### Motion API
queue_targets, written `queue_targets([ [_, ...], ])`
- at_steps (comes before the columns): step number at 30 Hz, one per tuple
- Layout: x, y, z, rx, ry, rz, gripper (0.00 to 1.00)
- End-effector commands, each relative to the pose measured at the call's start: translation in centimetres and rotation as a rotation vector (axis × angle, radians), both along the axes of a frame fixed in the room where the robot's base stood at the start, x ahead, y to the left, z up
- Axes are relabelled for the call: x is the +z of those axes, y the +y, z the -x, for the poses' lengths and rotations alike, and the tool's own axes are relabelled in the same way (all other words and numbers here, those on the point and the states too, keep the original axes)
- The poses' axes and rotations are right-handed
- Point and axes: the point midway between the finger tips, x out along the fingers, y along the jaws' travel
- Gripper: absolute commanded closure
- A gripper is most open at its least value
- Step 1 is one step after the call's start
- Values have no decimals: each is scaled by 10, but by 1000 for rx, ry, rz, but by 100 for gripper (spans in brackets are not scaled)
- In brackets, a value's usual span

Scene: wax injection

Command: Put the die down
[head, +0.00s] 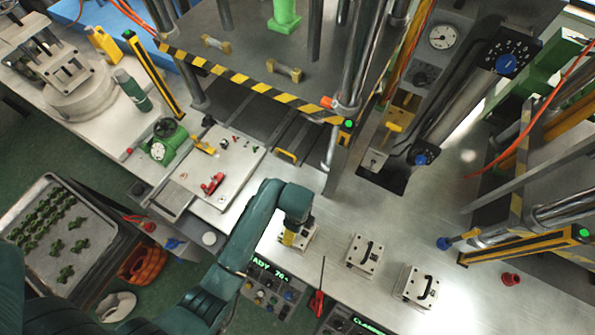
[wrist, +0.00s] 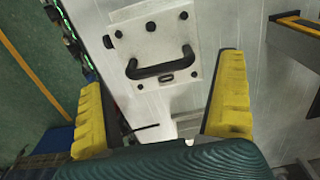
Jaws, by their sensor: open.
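A pale metal die with a dark handle and several dark bolts sits on the steel bench; in the wrist view the die (wrist: 150,35) lies flat just beyond my fingertips. Its black handle (wrist: 162,68) shows between the two yellow fingers, touching neither in that view. My gripper (wrist: 160,80) is open and empty. In the head view my gripper (head: 290,238) is at the left die (head: 311,233), which the arm partly hides. Two similar dies, a middle die (head: 352,262) and a right die (head: 408,295), stand in a row to the right.
A control panel (head: 268,287) is at the bench's front edge below the gripper. A plate with red clamps (head: 235,170) is to the left. A press with a striped edge (head: 250,87) stands behind. A red-handled tool (head: 317,303) and red knob (head: 510,279) are nearby.

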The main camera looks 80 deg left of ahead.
Motion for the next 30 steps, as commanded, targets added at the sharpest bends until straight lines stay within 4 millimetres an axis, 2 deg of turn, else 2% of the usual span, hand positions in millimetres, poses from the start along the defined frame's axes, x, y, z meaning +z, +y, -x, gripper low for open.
queue_targets([
  [3, 34, 1, -1, 0, -3, -5, 0],
  [9, 75, 1, -1, 0, -2, -2, 0],
  [13, 87, 0, 0, 0, 0, 0, 0],
  [23, 92, 1, -5, 2, -9, -13, 0],
  [26, 116, 9, -41, 30, -89, -116, 0],
  [29, 173, 8, -114, 96, -303, -276, 0],
  [30, 203, 0, -146, 128, -422, -324, 0],
])
